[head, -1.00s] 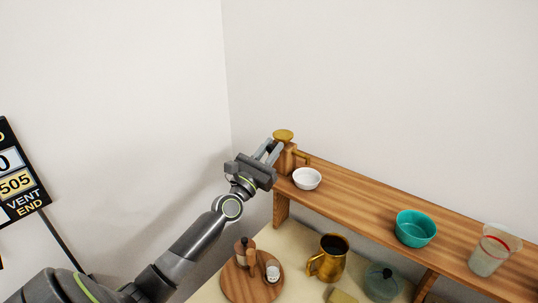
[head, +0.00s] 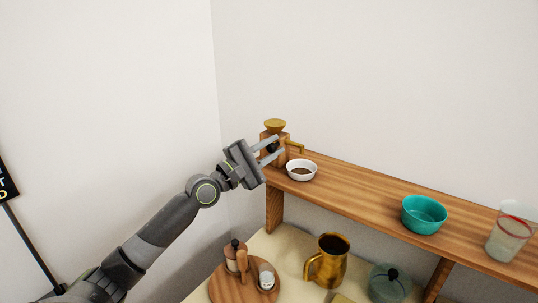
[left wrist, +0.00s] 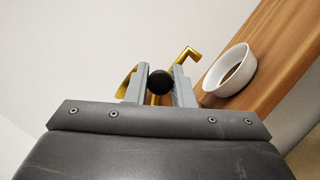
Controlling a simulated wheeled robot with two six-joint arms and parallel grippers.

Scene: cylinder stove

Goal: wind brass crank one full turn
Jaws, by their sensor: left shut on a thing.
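A small wooden mill (head: 281,158) with a brass hopper (head: 275,124) on top stands at the left end of the wooden shelf in the head view. A bent brass spout (head: 296,146) reaches out to its right. My left gripper (head: 279,148) is in front of the mill, its fingers around the black knob (head: 272,147) of the crank. Most of the crank arm is hidden. My right gripper is not in view.
A white bowl (head: 302,177) with brown contents stands on the shelf (head: 360,184) close to the mill. A teal bowl (head: 424,228) and a clear cup (head: 508,240) stand farther right. Below are a brass jug (head: 333,266), a round wooden board (head: 217,290) and a lidded glass pot (head: 389,288).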

